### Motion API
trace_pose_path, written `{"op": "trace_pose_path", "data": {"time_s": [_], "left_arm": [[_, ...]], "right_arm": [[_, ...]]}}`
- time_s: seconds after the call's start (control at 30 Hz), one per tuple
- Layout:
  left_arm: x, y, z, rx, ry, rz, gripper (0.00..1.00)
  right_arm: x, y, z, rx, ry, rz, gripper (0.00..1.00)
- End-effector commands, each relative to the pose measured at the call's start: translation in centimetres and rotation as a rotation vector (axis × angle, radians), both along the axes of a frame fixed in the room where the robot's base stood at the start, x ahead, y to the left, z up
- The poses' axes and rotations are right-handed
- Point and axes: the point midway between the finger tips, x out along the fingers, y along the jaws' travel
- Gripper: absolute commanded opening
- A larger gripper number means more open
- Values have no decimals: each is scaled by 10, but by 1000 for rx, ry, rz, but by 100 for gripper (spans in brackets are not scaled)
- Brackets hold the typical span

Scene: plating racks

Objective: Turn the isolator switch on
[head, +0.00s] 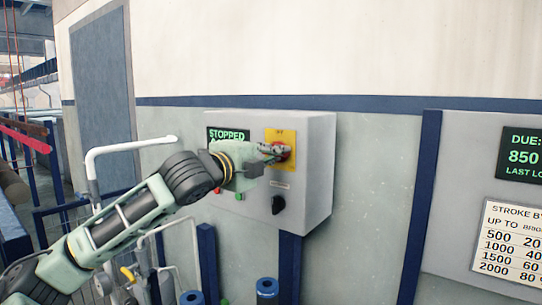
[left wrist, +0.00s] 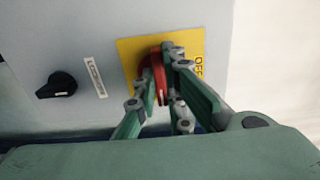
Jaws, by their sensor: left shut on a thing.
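The isolator switch is a red rotary handle (head: 281,151) on a yellow plate (head: 288,136), on the front of a grey control box (head: 318,170). In the left wrist view the red handle (left wrist: 158,75) stands on the yellow plate (left wrist: 131,56), and the word OFF shows at the plate's right edge. My left gripper (head: 272,152) is at the handle; in the left wrist view its fingers (left wrist: 160,82) are on both sides of the handle and shut on it. The fingers hide part of the handle and plate. My right gripper is not in view.
A black knob (head: 278,204) sits below the switch on the box; a STOPPED display (head: 228,134) and red and green buttons are to the left. Blue posts (head: 289,270) stand below. A grey panel with a stroke chart (head: 510,240) is at the right.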

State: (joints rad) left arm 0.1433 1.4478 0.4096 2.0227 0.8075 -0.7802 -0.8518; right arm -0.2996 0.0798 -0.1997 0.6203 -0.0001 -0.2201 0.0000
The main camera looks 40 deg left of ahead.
Motion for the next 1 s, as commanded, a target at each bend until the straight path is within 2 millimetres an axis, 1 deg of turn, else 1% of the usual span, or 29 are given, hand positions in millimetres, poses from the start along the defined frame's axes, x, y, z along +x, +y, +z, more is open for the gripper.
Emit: {"op": "trace_pose_path", "data": {"time_s": [0.23,0.27,0.47,0.83,1.0], "left_arm": [[0,0,-1,4,3,0,0],[0,0,-1,4,3,0,10],[0,0,-1,2,2,0,28],[-2,-1,0,-1,0,-1,28],[-14,-3,0,-6,-4,-2,28]], "right_arm": [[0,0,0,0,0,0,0],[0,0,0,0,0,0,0],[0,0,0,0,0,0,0],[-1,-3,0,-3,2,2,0],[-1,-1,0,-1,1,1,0]]}}
